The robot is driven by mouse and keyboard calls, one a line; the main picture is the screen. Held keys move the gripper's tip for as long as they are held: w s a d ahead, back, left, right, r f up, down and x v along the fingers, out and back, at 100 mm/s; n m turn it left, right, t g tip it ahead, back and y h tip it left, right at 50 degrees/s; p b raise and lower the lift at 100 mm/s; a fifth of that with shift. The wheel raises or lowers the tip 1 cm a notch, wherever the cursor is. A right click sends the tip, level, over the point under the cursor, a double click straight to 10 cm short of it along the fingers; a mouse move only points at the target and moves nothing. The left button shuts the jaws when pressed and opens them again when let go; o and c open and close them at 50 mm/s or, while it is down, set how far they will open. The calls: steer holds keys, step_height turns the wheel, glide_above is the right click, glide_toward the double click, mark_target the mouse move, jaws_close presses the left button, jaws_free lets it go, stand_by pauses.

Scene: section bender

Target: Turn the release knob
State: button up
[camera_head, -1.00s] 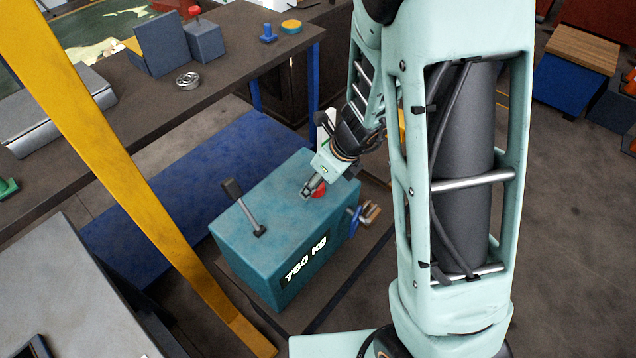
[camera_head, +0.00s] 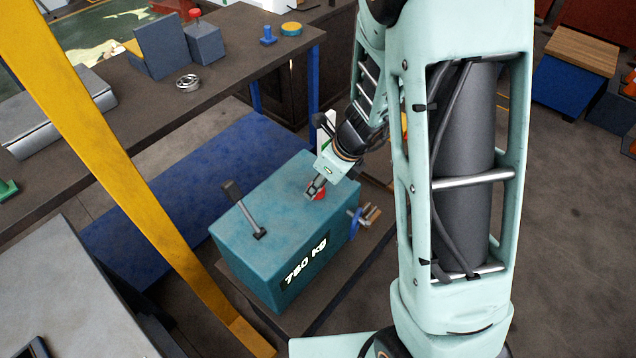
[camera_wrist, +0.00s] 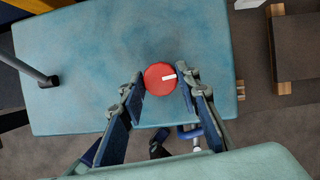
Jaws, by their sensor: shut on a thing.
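The release knob is a round red knob (camera_wrist: 160,78) with a white mark, on top of a teal box (camera_head: 285,205) labelled 750 KG. In the wrist view the white mark points to the right, tilted slightly up. My gripper (camera_wrist: 160,92) has one finger on each side of the knob and is shut on it. In the head view the gripper (camera_head: 314,190) reaches down onto the box top from the upper right, and the red knob (camera_head: 320,195) shows partly beside its fingertips.
A dark lever (camera_head: 243,208) stands on the box top, left of the knob. A blue-and-tan fitting (camera_head: 362,216) sticks out of the box's right side. A yellow beam (camera_head: 130,180) slants across the left. A workbench (camera_head: 235,65) with several items stands behind.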

steer(key=n+g, duration=0.1)
steer(key=n, duration=0.3)
steer(key=shift+w+d+y, duration=0.1)
steer(key=shift+w+y, duration=0.05)
steer(key=shift+y, duration=0.25)
steer(key=n+g, duration=0.2)
steer(key=n, duration=0.2)
steer(key=shift+w+n, duration=0.15)
steer(key=shift+n, duration=0.25)
steer(key=n+g, duration=0.1)
steer(key=n, duration=0.3)
steer(key=shift+w+g, duration=0.1)
steer(key=shift+g, duration=0.3)
steer(key=shift+n+g+h, duration=0.4)
steer(key=shift+n+g, duration=0.2)
steer(key=shift+n, duration=1.3)
steer(key=o, duration=1.2)
steer(key=shift+c, duration=0.2)
steer(key=v, duration=1.2)
steer(key=shift+a, duration=0.3)
